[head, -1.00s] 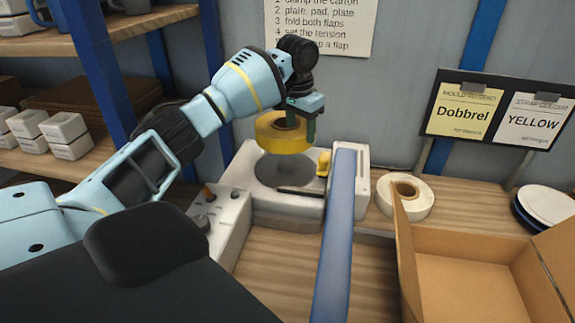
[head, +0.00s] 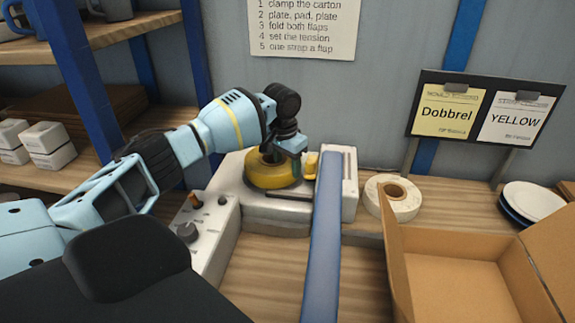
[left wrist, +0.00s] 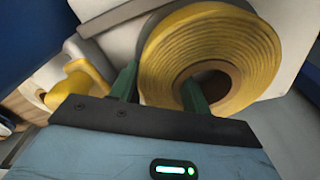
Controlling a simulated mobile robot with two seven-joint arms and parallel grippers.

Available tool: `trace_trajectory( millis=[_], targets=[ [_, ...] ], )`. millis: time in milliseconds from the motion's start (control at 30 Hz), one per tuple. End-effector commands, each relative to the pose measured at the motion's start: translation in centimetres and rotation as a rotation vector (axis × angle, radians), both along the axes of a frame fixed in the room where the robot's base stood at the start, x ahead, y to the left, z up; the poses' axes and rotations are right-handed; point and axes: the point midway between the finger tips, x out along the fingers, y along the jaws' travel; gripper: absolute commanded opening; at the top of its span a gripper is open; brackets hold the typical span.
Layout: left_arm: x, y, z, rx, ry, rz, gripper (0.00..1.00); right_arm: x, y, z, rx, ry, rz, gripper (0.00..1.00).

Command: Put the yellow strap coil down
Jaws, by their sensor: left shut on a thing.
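The yellow strap coil (head: 268,174) is down at the round seat of the white strapping machine (head: 288,203), lying flat. My left gripper (head: 276,158) is above it, shut on one side of its ring. In the left wrist view the coil (left wrist: 225,45) fills the upper right, and the green fingers of my left gripper (left wrist: 160,95) straddle the ring wall, one in the core hole and one outside. Whether the coil's underside fully touches the seat is hidden. My right gripper is not in view.
A blue bar (head: 323,235) stands right of the coil, near a small yellow part (head: 311,165). A white coil (head: 399,201), an open carton (head: 465,285) and stacked plates (head: 535,202) are further right. A control box (head: 207,232) with knobs is front left.

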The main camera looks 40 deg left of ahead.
Motion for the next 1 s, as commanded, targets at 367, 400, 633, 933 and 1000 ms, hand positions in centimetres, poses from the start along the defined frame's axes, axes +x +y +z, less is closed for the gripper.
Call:
trace_trajectory(
  millis=[367,400,633,933,1000],
  targets=[
    [0.1,0.0,-0.1,0.0,-0.006,0.001,0.06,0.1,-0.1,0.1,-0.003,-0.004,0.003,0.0],
    [0.1,0.0,-0.2,0.0,-0.006,0.001,0.06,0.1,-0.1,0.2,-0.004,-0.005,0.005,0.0],
    [0.0,0.0,-0.4,0.0,-0.002,0.0,0.57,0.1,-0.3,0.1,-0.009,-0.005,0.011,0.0],
    [0.0,0.0,0.8,0.0,-0.004,0.0,0.57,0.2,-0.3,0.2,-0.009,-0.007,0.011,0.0],
    [-0.1,0.0,1.9,0.0,-0.007,0.0,0.57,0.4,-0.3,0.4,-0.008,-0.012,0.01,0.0]
  ],
)
